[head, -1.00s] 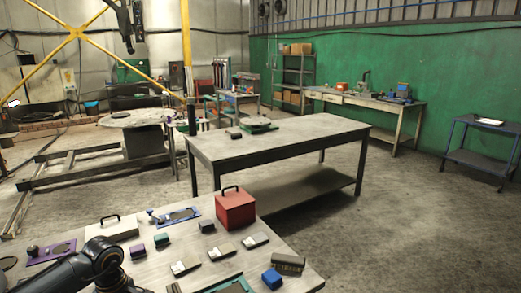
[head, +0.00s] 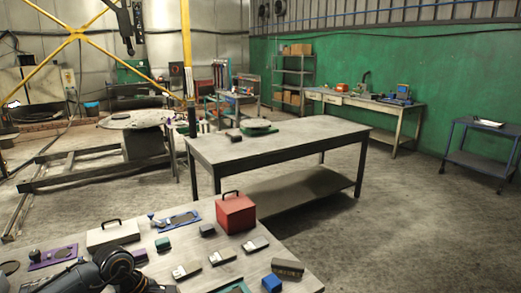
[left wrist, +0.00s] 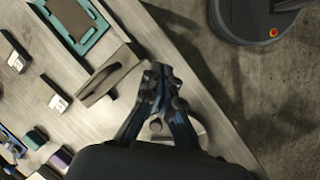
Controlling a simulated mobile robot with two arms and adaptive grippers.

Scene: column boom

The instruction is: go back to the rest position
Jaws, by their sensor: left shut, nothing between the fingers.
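My left arm shows at the bottom left of the head view, above the near workbench (head: 205,272); its gripper is cut off there. In the left wrist view my left gripper (left wrist: 160,72) is shut and empty, its fingertips together over the bench edge. Something pale and rounded is partly hidden behind the fingers. My right gripper is in neither view.
A second table (head: 300,137) stands beyond. Concrete floor is open to the right.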

